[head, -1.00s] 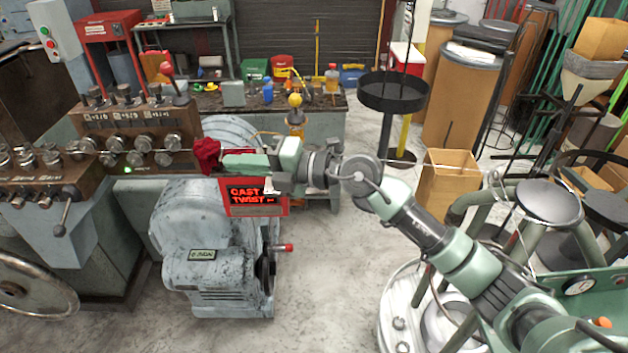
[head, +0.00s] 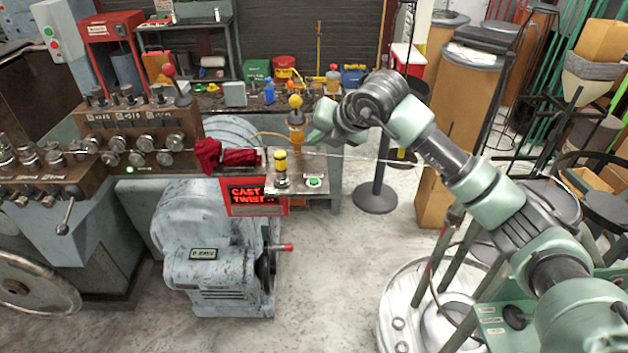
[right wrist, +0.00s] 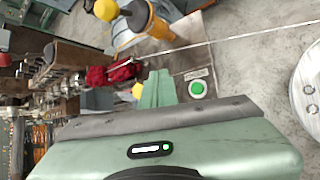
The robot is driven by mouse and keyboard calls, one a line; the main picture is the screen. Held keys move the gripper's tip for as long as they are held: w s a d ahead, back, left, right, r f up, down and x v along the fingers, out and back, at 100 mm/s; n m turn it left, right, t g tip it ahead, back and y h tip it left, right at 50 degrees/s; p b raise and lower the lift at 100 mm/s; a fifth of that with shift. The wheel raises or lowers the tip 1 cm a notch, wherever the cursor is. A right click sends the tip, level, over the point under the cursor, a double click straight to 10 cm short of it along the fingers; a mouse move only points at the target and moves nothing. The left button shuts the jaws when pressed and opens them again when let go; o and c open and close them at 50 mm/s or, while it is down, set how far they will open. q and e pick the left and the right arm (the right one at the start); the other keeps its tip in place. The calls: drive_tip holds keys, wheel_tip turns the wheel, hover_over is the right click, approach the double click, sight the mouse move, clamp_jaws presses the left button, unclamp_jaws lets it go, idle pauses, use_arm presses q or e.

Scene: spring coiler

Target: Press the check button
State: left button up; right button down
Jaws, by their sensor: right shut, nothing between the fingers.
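The check button (head: 314,182) is a round green button with a pale rim on a small metal plate (head: 298,201) beside the coiler. It also shows in the right wrist view (right wrist: 197,88), uncovered, with a small label plate beside it. My right gripper (head: 316,132) is above and behind the plate, apart from the button. In the right wrist view its green fingers (right wrist: 160,89) are together and empty, to the left of the button. My left gripper is not in view.
A yellow-topped knob (head: 280,161) stands on the same plate. A red cloth (head: 225,156) lies left of it. A red-lit display (head: 250,196) reads "CAST TWIST" below. A thin wire (head: 365,158) stretches right, past the plate. An orange post with a yellow ball (head: 295,102) stands behind.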

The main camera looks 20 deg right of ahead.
sight(316, 183)
drive_tip(key=shift+f, duration=0.15)
wheel_tip(316, 183, down, 8)
drive_tip(key=b, duration=0.4)
drive_tip(key=shift+f+b, duration=0.3)
drive_tip(key=shift+b, duration=0.15)
idle(1.5)
drive_tip(key=shift+f+b, duration=0.35)
drive_tip(key=shift+b, duration=0.2)
drive_tip(key=shift+f+b, duration=0.45)
drive_tip(key=shift+b, duration=0.05)
idle(0.5)
drive_tip(key=shift+r, duration=0.15)
drive_tip(key=shift+r+p, duration=0.3)
drive_tip(key=shift+r, duration=0.4)
